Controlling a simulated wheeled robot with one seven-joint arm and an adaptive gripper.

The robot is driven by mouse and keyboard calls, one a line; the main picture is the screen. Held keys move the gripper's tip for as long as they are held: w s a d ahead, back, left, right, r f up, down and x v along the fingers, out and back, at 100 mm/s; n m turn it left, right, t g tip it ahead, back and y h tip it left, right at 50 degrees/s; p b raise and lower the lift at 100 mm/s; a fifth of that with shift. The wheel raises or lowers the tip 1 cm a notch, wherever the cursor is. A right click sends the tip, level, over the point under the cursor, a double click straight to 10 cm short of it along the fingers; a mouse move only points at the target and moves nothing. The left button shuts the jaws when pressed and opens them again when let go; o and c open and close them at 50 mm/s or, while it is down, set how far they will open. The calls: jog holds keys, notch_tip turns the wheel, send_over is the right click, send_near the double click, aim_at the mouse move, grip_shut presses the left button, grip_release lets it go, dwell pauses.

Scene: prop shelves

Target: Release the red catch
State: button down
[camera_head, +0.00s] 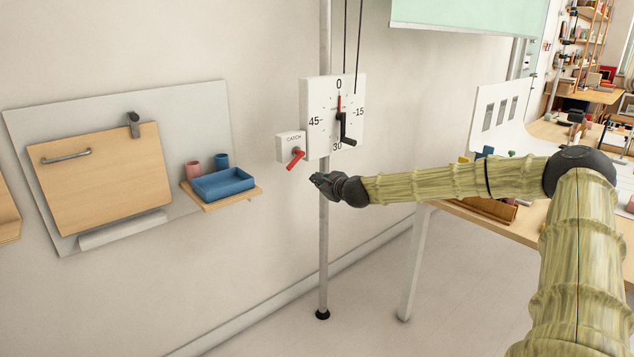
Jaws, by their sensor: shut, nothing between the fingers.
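The red catch (296,158) is a small lever on a white box labelled CATCH (289,143), fixed to the left side of a white dial panel (317,90) on a pole. The lever slants down to the left from its pivot. My gripper (316,180) is shut and empty. In the picture it is just below and right of the lever, in front of the pole; a gap shows between them. The dial has a red pointer (339,103) near 0 and a black crank (347,130).
A small wooden shelf (240,198) with a blue tray (222,172) and two cups stands out from the wall at left. A wooden panel (110,200) with a handle is further left. A table (430,207) is behind my arm. Two dark cords (359,40) hang above the dial.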

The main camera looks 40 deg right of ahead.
aim_at(293, 160)
jog(key=w+a+r+p, duration=0.1)
jog(key=w, duration=0.6)
jog(key=shift+w+a, duration=0.25)
jog(key=shift+w, duration=0.15)
dwell(0.5)
